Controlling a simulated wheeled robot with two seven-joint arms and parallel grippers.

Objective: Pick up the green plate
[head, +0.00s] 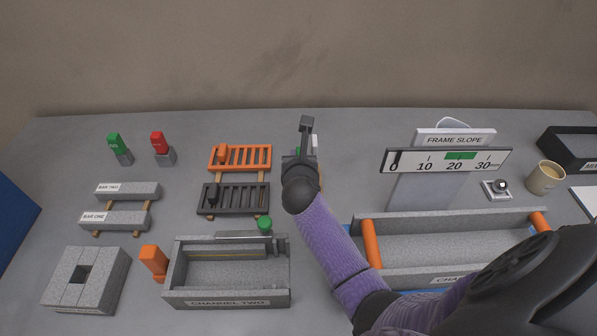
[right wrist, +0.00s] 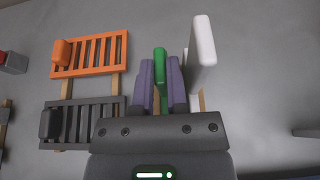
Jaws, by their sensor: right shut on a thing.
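The green plate (right wrist: 160,65) shows as a narrow green edge between the two purple-grey fingers of my right gripper (right wrist: 160,85) in the right wrist view. The fingers are shut on it. In the head view my right gripper (head: 305,140) reaches over the middle of the table, right of the orange and black racks. It hides most of the green plate, and only a small bit of green (head: 298,151) shows beside it. I cannot tell whether the plate is clear of its support. My left gripper is not in view.
The orange rack (right wrist: 90,53) and black rack (right wrist: 82,122) lie to the left. Channel two (head: 226,297) with a green knob (head: 265,224) is in front. The frame slope board (head: 446,160) stands to the right.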

